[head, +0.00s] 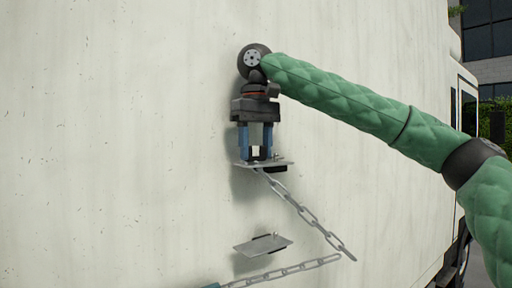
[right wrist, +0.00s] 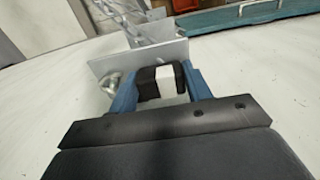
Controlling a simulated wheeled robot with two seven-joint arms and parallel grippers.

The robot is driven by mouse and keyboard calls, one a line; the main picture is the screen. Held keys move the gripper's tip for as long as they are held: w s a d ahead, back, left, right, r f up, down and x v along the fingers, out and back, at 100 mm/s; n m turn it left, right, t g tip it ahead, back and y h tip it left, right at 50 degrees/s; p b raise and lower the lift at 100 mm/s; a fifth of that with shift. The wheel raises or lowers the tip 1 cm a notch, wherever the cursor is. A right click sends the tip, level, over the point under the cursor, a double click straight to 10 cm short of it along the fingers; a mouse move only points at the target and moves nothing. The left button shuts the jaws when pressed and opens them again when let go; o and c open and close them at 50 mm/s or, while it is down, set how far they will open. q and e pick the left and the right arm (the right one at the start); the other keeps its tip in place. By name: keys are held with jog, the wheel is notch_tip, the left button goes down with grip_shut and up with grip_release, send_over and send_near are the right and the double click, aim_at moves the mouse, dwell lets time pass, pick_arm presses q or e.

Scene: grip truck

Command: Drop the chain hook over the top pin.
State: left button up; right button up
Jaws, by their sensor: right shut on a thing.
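My right gripper (head: 257,155) points down along the pale truck wall, just above the upper metal plate (head: 281,164). Its blue fingers are shut on a small black piece with a white face, which I take for the chain hook's grip (right wrist: 150,84). The upper plate also shows in the right wrist view (right wrist: 108,64), close beyond the fingertips. A small upright pin (head: 276,156) stands on this plate, right of the fingers. The chain (head: 305,214) slopes down right from just below the plate. I cannot tell whether the hook is around the pin. The left gripper is out of view.
A lower plate (head: 262,245) with a small pin sits on the wall below. Another chain length (head: 290,271) runs near it toward a teal piece (head: 211,286) at the bottom edge. The wall (head: 120,120) left of my gripper is clear.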

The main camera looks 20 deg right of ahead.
jog(key=shift+f, duration=0.25)
jog(key=o, duration=1.1)
jog(key=shift+r, duration=0.15)
jog(key=shift+r, duration=0.6)
jog(key=shift+r+b, duration=0.75)
jog(key=shift+r, duration=2.45)
